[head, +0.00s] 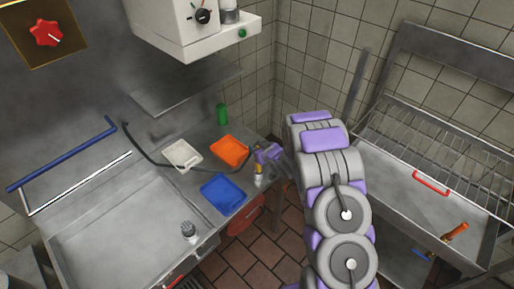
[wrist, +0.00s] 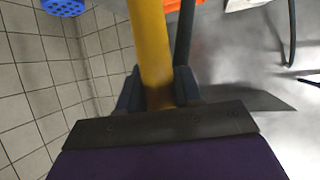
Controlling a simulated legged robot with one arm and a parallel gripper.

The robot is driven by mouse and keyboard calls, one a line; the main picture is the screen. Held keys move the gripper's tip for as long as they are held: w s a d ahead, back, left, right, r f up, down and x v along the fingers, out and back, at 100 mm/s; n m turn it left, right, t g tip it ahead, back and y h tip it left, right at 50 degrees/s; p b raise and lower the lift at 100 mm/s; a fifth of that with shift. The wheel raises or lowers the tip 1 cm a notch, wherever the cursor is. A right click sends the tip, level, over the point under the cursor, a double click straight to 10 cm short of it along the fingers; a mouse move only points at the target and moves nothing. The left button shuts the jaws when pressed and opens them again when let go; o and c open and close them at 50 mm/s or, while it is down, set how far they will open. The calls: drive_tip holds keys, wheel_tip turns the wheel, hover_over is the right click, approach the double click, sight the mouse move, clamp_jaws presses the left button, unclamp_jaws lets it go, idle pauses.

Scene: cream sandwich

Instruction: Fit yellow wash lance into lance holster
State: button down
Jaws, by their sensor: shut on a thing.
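The yellow wash lance (wrist: 150,45) shows in the wrist view as a thick yellow shaft running from the top edge down between the two dark fingers. My gripper (wrist: 160,92) is shut on it. The ends of the lance are out of that view or hidden. I cannot identify the lance holster with certainty in either view.
An orange tray (head: 230,151), a blue tray (head: 222,194) and a white tray (head: 182,155) lie on the counter, with a green cylinder (head: 222,113) behind. A dark hose (head: 145,153) curves across it. A blue perforated piece (wrist: 62,6) shows at the wrist view's top left.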

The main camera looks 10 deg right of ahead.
drive_tip(key=shift+f+b, duration=0.9)
drive_tip(key=shift+f, duration=1.4)
drive_tip(key=c, duration=0.7)
unclamp_jaws()
drive_tip(key=shift+s+r, duration=0.1)
drive_tip(key=v, duration=1.7)
drive_tip(key=shift+d, duration=0.1)
